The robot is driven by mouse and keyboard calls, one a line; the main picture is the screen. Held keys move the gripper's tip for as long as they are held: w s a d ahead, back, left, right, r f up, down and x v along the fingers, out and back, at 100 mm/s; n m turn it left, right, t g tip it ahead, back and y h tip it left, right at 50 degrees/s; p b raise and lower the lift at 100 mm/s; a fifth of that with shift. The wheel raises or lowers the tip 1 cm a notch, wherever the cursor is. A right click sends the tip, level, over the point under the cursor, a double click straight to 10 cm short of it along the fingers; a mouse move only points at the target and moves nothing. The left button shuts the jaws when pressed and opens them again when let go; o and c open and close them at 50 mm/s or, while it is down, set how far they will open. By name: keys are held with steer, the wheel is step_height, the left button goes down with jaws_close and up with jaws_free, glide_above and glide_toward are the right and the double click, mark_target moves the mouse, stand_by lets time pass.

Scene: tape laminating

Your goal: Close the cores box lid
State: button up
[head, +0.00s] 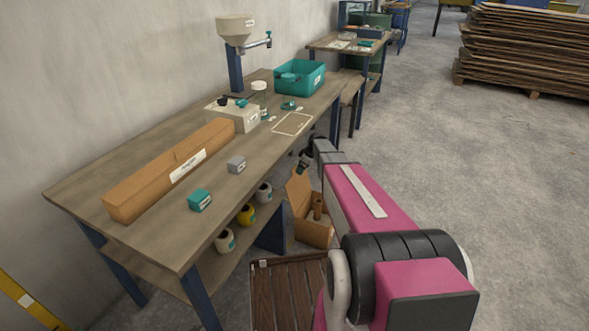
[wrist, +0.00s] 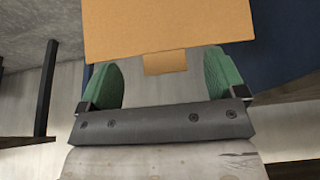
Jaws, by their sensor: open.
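The cores box (head: 313,233) is a brown cardboard box on the floor beside the workbench. Its lid (head: 298,190) stands raised at the left, and brown tube cores (head: 317,207) show inside. My gripper (head: 304,160) is just above the lid in the head view, mostly hidden by my arm. In the wrist view my gripper (wrist: 164,75) is open with two green fingers apart. A cardboard panel with a small tab, seemingly the lid (wrist: 165,25), lies ahead of the fingers. The tab shows between them; I cannot tell whether anything touches.
A slatted wooden pallet (head: 287,290) lies in front of the box. Open floor (head: 430,150) is to the right.

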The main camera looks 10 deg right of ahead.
mark_target(294, 168)
steer(key=w+a, duration=0.1)
steer(key=a+f, duration=0.1)
steer(key=w+a, duration=0.1)
steer(key=shift+w+a+f, duration=0.3)
steer(key=shift+w+a, duration=0.05)
steer(key=shift+a, duration=0.05)
steer(key=shift+a+f, duration=0.25)
steer(key=shift+f, duration=0.35)
steer(key=shift+c, duration=0.3)
